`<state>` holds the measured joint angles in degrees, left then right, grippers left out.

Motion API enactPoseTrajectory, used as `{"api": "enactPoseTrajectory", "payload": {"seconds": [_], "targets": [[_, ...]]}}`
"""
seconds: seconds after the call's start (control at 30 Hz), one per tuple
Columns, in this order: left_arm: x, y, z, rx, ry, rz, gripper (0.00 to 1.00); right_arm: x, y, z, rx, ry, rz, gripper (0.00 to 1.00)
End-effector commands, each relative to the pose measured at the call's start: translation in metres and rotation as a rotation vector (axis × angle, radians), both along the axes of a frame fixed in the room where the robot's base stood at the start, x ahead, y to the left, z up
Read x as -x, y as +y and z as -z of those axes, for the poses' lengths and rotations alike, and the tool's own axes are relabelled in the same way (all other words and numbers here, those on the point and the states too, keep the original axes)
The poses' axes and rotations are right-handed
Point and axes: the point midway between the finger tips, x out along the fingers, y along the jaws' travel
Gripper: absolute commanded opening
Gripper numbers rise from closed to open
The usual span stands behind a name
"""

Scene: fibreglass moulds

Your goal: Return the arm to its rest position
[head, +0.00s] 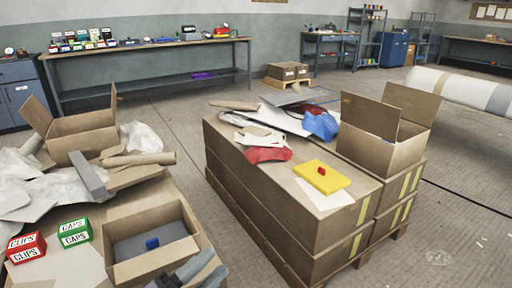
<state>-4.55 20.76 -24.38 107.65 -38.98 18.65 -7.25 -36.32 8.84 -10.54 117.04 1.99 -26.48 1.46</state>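My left gripper (219,262) shows at the bottom edge, in front of the near right corner of an open cardboard box (187,250). Its two grey fingers look apart, with nothing seen between them; the rest of the arm is out of frame. A small blue object (152,243) lies on the grey bottom of that box, apart from the fingers. My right gripper is not in view.
A green CAPS box (75,233) and a red CLIPS box (26,247) stand at the left. Stacked cartons (290,215) on a pallet carry a yellow block (322,177) and an open box (380,150). Floor shows between the two work areas.

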Motion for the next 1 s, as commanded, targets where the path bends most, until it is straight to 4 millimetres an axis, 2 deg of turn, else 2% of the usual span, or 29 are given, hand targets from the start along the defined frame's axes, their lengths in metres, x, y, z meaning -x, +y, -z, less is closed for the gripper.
{"api": "enactPoseTrajectory", "payload": {"seconds": [0.13, 0.27, 0.4, 0.5, 0.53, 0.57, 0.6, 0.77, 1.0], "targets": [[0.009, 0.045, 0.057, 0.263, 0.419, -0.244, 0.39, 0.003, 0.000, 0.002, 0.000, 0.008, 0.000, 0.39], [0.037, 0.077, 0.115, 0.443, 0.758, -0.422, 0.39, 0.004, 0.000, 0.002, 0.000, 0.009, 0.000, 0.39], [0.083, 0.095, 0.169, 0.594, 1.076, -0.572, 0.39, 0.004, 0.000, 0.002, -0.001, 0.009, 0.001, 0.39], [0.123, 0.102, 0.200, 0.687, 1.288, -0.665, 0.39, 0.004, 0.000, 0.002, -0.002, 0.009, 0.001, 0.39], [0.133, 0.103, 0.203, 0.709, 1.336, -0.685, 0.39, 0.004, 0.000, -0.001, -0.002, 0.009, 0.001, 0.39], [0.126, 0.103, 0.185, 0.701, 1.313, -0.674, 0.39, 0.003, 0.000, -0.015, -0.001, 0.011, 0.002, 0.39], [0.125, 0.103, 0.176, 0.696, 1.305, -0.673, 0.39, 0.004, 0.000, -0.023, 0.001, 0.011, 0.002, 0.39], [0.127, 0.106, 0.148, 0.688, 1.298, -0.678, 0.39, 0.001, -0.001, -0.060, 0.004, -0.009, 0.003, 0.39], [0.129, 0.110, 0.093, 0.680, 1.285, -0.686, 0.39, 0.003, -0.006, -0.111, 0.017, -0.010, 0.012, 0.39]]}}
